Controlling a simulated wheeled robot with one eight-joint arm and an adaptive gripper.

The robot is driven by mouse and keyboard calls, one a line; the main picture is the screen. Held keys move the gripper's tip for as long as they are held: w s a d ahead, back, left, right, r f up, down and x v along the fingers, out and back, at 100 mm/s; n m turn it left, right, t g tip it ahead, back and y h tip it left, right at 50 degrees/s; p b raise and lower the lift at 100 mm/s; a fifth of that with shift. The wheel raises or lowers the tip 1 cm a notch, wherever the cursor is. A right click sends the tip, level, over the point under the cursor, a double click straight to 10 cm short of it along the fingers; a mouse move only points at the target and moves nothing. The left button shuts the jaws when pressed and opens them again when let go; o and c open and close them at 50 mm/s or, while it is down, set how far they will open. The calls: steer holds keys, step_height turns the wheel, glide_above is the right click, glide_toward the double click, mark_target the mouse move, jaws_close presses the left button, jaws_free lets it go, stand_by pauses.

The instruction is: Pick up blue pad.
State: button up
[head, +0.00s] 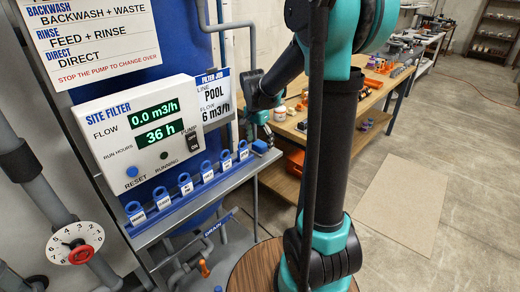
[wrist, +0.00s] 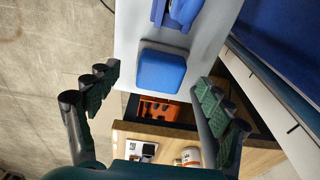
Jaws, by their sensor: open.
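The blue pad (wrist: 161,70) is a rounded square block on the end of a grey shelf (wrist: 133,25) in the wrist view. In the head view the pad (head: 260,147) sits at the shelf's right end, past the row of blue tags. My gripper (wrist: 158,78) is open, with one green-padded finger to each side of the pad and a gap on both sides. In the head view my gripper (head: 266,133) is close above the pad, small and partly dark. I cannot tell the exact height between them.
Several blue ring-topped tags (head: 186,184) stand along the shelf beside the pad. The site filter panel (head: 145,128) rises behind them. A wooden bench (head: 293,128) with bottles and an orange bin (head: 296,162) stands beyond the shelf end. The floor at right is open.

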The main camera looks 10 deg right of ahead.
mark_target(260, 144)
step_height(260, 144, down, 2)
steer(key=shift+w, duration=0.1)
steer(key=c, duration=1.2)
steer(key=shift+r, duration=0.2)
steer(key=shift+c, duration=0.2)
step_height(260, 144, up, 10)
steer(key=shift+f, duration=0.15)
